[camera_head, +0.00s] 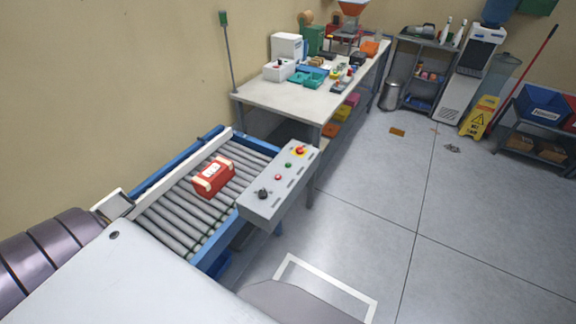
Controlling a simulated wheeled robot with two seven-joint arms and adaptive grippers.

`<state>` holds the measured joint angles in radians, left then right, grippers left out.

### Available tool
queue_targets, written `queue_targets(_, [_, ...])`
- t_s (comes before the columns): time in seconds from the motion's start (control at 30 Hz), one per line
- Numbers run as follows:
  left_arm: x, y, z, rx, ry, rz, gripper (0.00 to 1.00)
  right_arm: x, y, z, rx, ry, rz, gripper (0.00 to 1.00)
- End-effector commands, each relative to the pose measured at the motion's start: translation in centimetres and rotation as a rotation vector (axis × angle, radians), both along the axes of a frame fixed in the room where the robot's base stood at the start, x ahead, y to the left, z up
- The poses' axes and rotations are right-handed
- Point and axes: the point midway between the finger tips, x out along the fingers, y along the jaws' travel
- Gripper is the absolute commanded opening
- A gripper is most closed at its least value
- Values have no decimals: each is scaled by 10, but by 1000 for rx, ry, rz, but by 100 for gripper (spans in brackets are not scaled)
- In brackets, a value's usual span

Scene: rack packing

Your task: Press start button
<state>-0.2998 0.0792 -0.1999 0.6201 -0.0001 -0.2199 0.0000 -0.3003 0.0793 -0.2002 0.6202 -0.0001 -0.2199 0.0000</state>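A grey control panel (280,185) is mounted at the right side of the roller conveyor. A small green button (288,165) sits on its sloped face, between a red button (278,177) nearer to me and a red mushroom button on a yellow base (299,151) at the far end. A black knob (263,193) is at the near end. The labels are too small to read. Neither of my grippers is in view, and nothing touches the panel.
A red and cream box (213,177) rests on the conveyor rollers (180,215). Behind stands a cluttered workbench (270,93). A yellow wet-floor sign (479,117) and shelving stand at the back right. The floor (375,195) right of the panel is mostly clear.

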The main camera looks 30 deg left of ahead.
Motion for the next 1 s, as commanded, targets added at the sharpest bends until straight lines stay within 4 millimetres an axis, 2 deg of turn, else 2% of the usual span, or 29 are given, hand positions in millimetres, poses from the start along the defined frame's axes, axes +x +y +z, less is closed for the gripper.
queue_targets(0.03, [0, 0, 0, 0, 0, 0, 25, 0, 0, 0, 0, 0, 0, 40])
queue_targets(0.23, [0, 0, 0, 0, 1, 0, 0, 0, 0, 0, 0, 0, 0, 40])
queue_targets(1.0, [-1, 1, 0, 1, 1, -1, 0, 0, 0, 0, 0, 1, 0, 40])
